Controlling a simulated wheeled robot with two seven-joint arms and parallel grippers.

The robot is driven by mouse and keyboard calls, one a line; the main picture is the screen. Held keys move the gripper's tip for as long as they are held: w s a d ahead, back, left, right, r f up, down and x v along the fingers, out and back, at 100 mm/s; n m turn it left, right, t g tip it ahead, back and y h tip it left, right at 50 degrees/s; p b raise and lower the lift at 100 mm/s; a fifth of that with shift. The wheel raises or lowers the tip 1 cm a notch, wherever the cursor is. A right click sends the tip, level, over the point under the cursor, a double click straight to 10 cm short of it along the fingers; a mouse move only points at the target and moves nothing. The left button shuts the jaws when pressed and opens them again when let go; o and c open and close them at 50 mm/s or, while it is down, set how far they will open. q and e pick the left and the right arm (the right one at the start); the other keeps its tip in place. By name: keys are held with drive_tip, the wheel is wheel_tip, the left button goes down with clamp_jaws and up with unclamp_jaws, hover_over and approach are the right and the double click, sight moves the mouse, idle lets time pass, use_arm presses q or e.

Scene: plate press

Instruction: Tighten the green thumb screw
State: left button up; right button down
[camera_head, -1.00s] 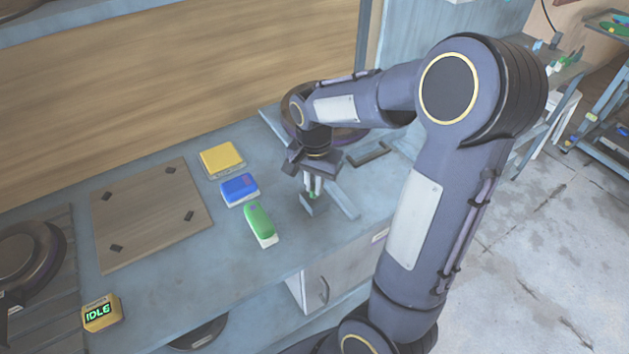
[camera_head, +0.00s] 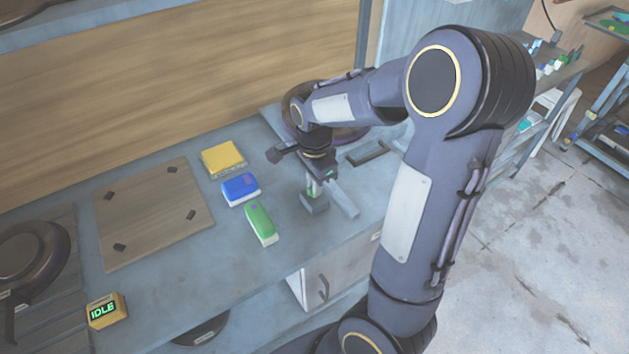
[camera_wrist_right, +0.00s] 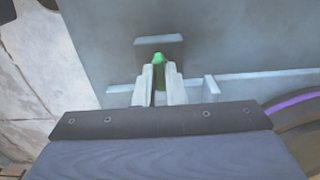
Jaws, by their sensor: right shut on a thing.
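The green thumb screw (camera_wrist_right: 158,58) shows between the fingertips of my right gripper in the right wrist view. It stands at a small grey block (camera_wrist_right: 160,41), which also shows in the head view (camera_head: 315,204) on the bench. My right gripper (camera_head: 313,188) points down over the block and is shut on the screw. In the head view only a little green shows between the fingers. The fingers hide most of the screw, so I cannot tell how deep it sits. My left gripper is not in view.
The grey bench (camera_head: 285,255) holds yellow (camera_head: 222,158), blue (camera_head: 240,187) and green (camera_head: 260,222) blocks left of my gripper. A wooden board (camera_head: 152,215) lies further left, near a box reading IDLE (camera_head: 106,311). A grey bar (camera_head: 345,200) lies just right of the gripper.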

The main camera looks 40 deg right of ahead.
drive_tip(key=shift+r, duration=0.1)
drive_tip(key=c, duration=1.5)
unclamp_jaws()
wheel_tip(320, 180, up, 8)
drive_tip(key=shift+f, duration=0.15)
drive_tip(key=s+a+r+n+t+y, duration=0.1)
drive_tip(key=s+a+n+t+y, duration=0.2)
drive_tip(key=s+a+n, duration=0.9)
drive_tip(key=s+n+t, duration=0.2)
drive_tip(key=s+n, duration=0.1)
drive_tip(key=n, duration=0.2)
drive_tip(key=shift+s+r+n+t+y, duration=0.2)
drive_tip(key=shift+n+t+y, duration=0.1)
drive_tip(key=shift+y, duration=0.1)
